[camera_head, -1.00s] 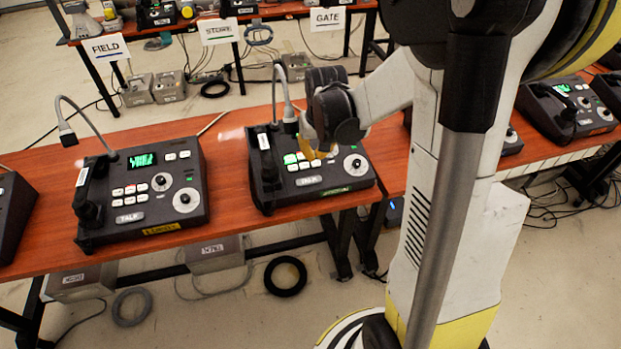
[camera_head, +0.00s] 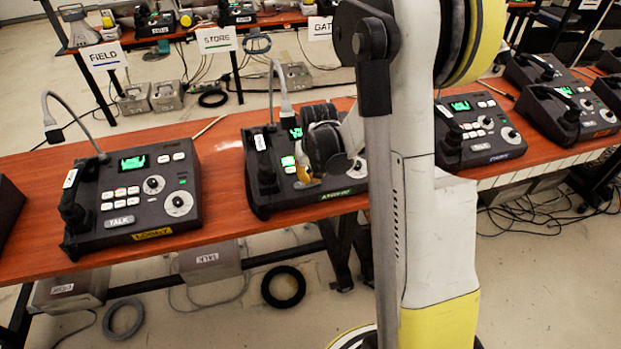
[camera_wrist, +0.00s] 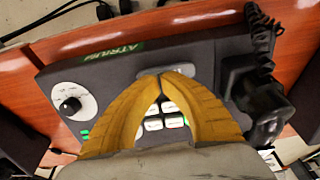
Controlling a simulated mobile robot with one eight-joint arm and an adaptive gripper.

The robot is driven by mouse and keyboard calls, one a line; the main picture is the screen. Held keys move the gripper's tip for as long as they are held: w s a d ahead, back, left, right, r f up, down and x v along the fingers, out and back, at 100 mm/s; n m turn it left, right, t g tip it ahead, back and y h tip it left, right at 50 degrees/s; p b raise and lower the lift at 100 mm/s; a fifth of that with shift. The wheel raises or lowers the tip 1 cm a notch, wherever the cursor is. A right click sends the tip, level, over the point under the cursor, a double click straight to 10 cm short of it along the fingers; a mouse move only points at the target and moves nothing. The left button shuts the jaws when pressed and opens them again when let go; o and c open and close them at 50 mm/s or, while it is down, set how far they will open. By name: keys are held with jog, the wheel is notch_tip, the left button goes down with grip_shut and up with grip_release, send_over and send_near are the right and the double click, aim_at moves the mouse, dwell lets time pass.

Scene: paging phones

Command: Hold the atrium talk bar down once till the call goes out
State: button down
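The atrium paging phone (camera_head: 262,205) is the dark desk unit in the middle of the near table, with a green label on its front edge. In the wrist view its green ATRIUM label (camera_wrist: 122,51) shows upside down. Its grey talk bar (camera_wrist: 181,70) lies right at my fingertips in the wrist view; in the head view my gripper covers it. My gripper (camera_head: 304,181) points down over the phone's front part. Its yellow fingers (camera_wrist: 158,76) meet at the tips and hold nothing. I cannot tell whether the tips touch the bar.
The atrium handset (camera_wrist: 255,90) and coiled cord lie beside the keys. A lobby phone (camera_head: 110,228) stands left, another phone (camera_head: 485,135) right. A gooseneck microphone (camera_head: 283,90) rises behind the atrium phone. The wooden table (camera_head: 222,150) is bare between phones.

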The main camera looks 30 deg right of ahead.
jog(key=shift+b+x, duration=0.8)
jog(key=shift+x, duration=0.2)
jog(key=shift+s, duration=0.1)
dwell(1.3)
jog(key=shift+r+p, duration=0.25)
jog(key=shift+p, duration=0.05)
jog(key=p+v, duration=1)
jog(key=v, duration=1.3)
jog(key=shift+s+r, duration=0.15)
jog(key=shift+r, duration=0.2)
